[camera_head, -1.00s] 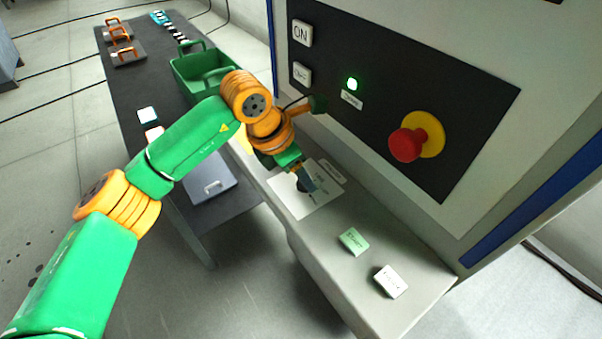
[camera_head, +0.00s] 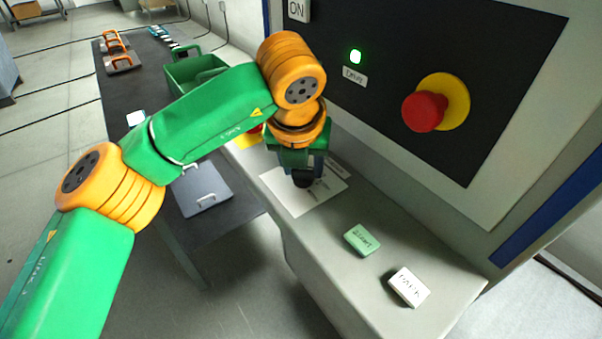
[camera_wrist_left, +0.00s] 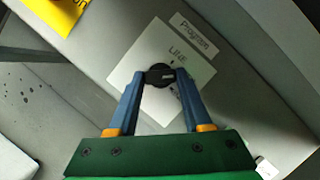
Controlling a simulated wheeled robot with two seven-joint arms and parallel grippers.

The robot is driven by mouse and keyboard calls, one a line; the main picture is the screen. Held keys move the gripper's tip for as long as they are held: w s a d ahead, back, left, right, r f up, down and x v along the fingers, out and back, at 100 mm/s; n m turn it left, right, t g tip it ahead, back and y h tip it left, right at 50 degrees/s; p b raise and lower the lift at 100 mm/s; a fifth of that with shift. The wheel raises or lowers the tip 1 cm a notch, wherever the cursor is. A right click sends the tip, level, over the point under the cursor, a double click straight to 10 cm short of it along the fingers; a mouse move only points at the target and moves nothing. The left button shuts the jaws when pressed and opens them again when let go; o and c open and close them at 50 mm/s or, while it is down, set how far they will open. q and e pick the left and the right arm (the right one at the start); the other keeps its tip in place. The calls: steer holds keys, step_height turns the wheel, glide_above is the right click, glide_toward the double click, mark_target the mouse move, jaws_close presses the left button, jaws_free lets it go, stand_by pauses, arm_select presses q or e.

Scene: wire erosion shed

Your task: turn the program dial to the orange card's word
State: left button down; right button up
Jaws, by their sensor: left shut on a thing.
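The program dial (camera_wrist_left: 160,74) is a small black knob on a white square plate (camera_wrist_left: 190,62), which also shows on the grey ledge in the head view (camera_head: 325,192). A word like "LINE" is printed on the plate, and a "Program" label (camera_wrist_left: 194,32) lies beside it. My left gripper (camera_wrist_left: 160,79) points down with its blue fingers shut on the dial, one on each side. In the head view my left gripper (camera_head: 303,176) hides most of the dial. A yellow-orange card (camera_wrist_left: 58,12) lies at the wrist view's top left, its word not readable. My right gripper is not in view.
A red stop knob (camera_head: 424,111) and a lit green lamp (camera_head: 356,57) are on the black panel. A dark table with a green crate (camera_head: 196,75) stands at left.

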arm_select(q)
steer(key=n+y, duration=0.1)
steer(key=n, duration=0.2)
steer(key=shift+d+b, duration=0.1)
steer(key=shift+b, duration=0.2)
steer(key=shift+d+r+n+y, duration=0.15)
steer(key=shift+n+y, duration=0.35)
steer(key=shift+n, duration=0.3)
steer(key=shift+w+n+y+p, duration=0.1)
steer(key=shift+n+y+p, duration=0.3)
steer(key=shift+n, duration=0.7)
steer(key=shift+n+g+y+p, duration=0.3)
steer(key=shift+n+g+p, duration=0.1)
steer(key=shift+n, duration=0.8)
steer(key=shift+c, duration=1.6)
jaws_free()
steer(key=shift+w, duration=0.1)
